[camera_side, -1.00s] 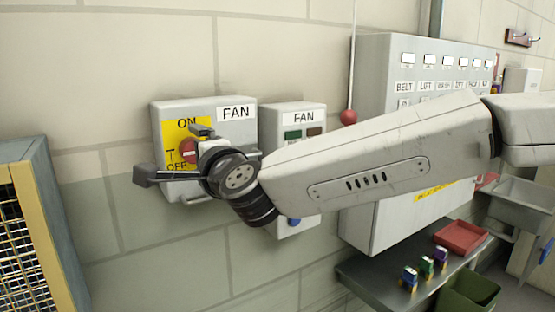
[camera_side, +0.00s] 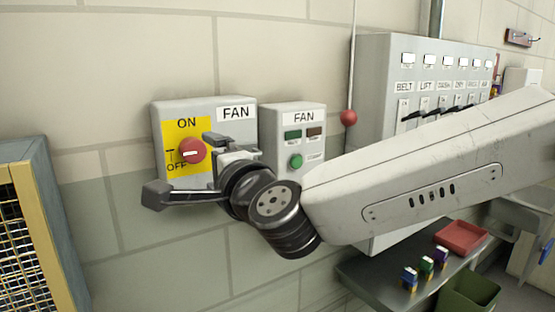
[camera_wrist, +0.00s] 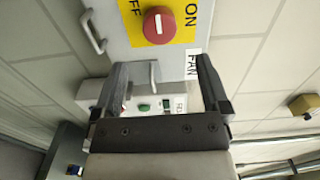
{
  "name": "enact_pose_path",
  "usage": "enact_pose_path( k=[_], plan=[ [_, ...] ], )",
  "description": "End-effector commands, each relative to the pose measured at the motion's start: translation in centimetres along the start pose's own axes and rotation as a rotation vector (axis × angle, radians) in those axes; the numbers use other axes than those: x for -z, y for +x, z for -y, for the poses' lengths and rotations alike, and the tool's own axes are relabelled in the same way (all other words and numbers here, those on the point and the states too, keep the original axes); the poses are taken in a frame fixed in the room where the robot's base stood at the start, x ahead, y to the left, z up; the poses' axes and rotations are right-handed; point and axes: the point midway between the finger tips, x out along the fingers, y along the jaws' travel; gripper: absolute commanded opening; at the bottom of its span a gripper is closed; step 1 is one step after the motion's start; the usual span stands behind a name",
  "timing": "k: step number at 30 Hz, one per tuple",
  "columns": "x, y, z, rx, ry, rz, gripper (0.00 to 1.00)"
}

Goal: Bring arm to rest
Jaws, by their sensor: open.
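My gripper (camera_side: 214,162) is in front of the right part of the grey FAN switch box (camera_side: 237,130), empty and open, its fingers apart. The box has a yellow plate (camera_side: 178,128) marked ON and OFF, and a red round knob (camera_side: 192,150) to the left of my gripper. The knob's white line lies horizontal, level with the tick beside the OFF label. In the wrist view, the fingers (camera_wrist: 162,68) are spread wide with nothing between them, and the red knob (camera_wrist: 158,25) is beyond them.
A larger panel of levers (camera_side: 375,75), a hanging red ball (camera_side: 348,117) and a shelf (camera_side: 370,272) with a red tray (camera_side: 461,237) are to the right. A caged unit (camera_side: 30,225) stands left.

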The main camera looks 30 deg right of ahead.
Motion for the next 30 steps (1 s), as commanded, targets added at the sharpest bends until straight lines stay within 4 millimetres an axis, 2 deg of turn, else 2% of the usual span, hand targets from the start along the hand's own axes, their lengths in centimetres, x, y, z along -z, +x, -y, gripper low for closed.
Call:
enact_pose_path(
  k=[5,8,11,15,20,26,30],
  plan=[
    [0.6,0.5,-0.7,-0.008,-0.045,0.016,0.96],
    [1.5,1.1,-1.7,-0.022,-0.116,0.046,0.96],
    [2.9,1.8,-3.5,-0.053,-0.227,0.092,0.96],
    [5.6,2.5,-7.2,-0.127,-0.429,0.184,0.96],
    [9.5,2.0,-12.6,-0.254,-0.667,0.309,0.96],
    [15.2,-0.9,-19.7,-0.458,-0.929,0.488,0.96],
    [19.6,-4.7,-24.5,-0.629,-1.081,0.637,0.96]
  ],
)
